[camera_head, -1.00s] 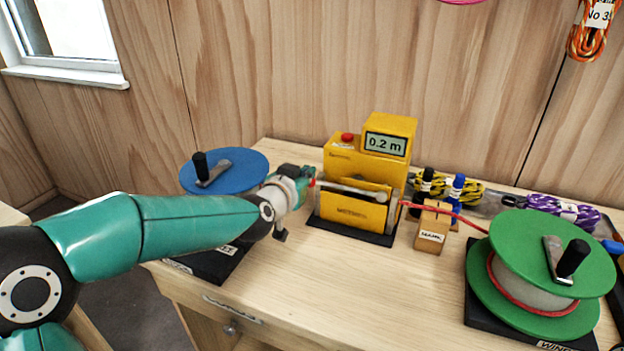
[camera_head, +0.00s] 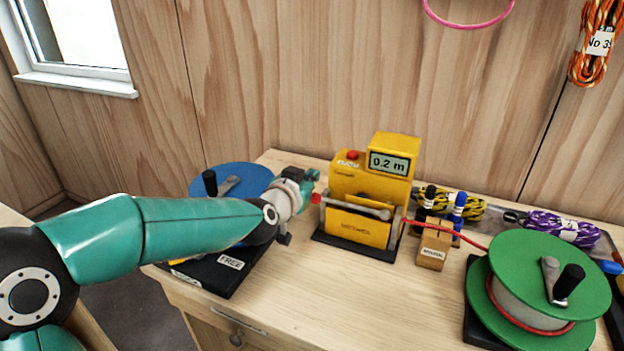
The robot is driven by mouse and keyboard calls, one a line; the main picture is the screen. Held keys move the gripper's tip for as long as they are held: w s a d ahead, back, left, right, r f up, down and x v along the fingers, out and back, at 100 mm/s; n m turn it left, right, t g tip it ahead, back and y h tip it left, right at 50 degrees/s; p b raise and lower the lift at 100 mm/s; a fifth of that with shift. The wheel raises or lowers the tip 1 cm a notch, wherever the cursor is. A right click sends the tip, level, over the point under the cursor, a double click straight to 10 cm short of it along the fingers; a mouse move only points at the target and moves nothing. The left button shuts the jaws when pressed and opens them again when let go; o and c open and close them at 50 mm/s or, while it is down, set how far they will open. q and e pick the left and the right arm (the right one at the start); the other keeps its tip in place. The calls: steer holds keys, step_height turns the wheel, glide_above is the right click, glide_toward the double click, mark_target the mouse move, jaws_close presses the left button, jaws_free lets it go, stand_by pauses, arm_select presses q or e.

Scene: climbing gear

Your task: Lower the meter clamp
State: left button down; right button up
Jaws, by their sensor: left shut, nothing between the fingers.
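The yellow rope meter (camera_head: 372,180) stands on a black base on the bench and its display reads 0.2 m. Its clamp, a grey bar (camera_head: 352,208), runs across the front, sloping down to the right in the picture. A red tip (camera_head: 316,199) shows at the bar's left end. My left gripper (camera_head: 310,188) is shut and empty, just left of the meter by this end. I cannot tell whether it touches the clamp. A red rope (camera_head: 448,231) runs from the meter's right side to the green reel (camera_head: 548,268). My right gripper is out of view.
The blue reel (camera_head: 236,176) is partly hidden behind my left arm. A small wooden block (camera_head: 434,247), blue and black posts, and yellow and purple rope bundles (camera_head: 560,229) stand right of the meter. The bench in front of the meter is clear.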

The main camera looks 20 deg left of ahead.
arm_select(q)
steer(key=v, duration=0.9)
steer(key=shift+s, duration=0.25)
steer(key=shift+a+r, duration=0.15)
